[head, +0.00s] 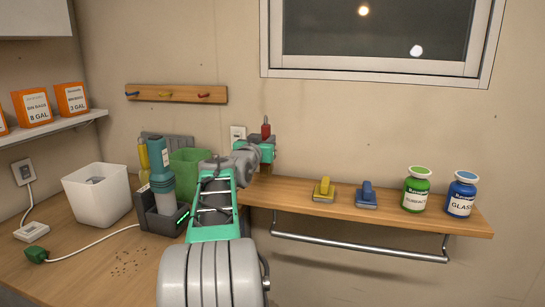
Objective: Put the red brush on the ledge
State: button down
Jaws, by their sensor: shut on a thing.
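The red brush (266,131) shows as a small red piece sticking up at the end of my arm; the rest of it is hidden. My gripper (264,148) is shut on it, in front of the back wall near the left end of the wooden ledge (400,214). The arm hides that end of the ledge, and I cannot tell how high above it the brush is. A yellow brush (323,190) and a blue brush (366,195) sit on the ledge to the right.
A green-lidded bottle (416,190) and a blue bottle (461,195) stand at the ledge's right end. A metal rail (350,250) runs below. Left on the counter are a white bin (98,195), a green bin (190,168) and a flashlight (160,175) in a holder.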

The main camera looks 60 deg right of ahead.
jog(key=shift+w+d+f, duration=0.1)
jog(key=shift+d+f, duration=0.9)
jog(key=shift+f, duration=0.8)
jog(key=shift+d+f, duration=0.15)
jog(key=shift+f, duration=0.8)
jog(key=shift+f+b, duration=0.2)
jog(key=shift+b, duration=0.2)
jog(key=c, duration=1.2)
grip_release()
jog(key=shift+r+p, duration=0.25)
jog(key=shift+p, duration=0.1)
jog(key=s+a+b, duration=0.1)
jog(key=a, duration=1.1)
jog(key=shift+s, duration=0.4)
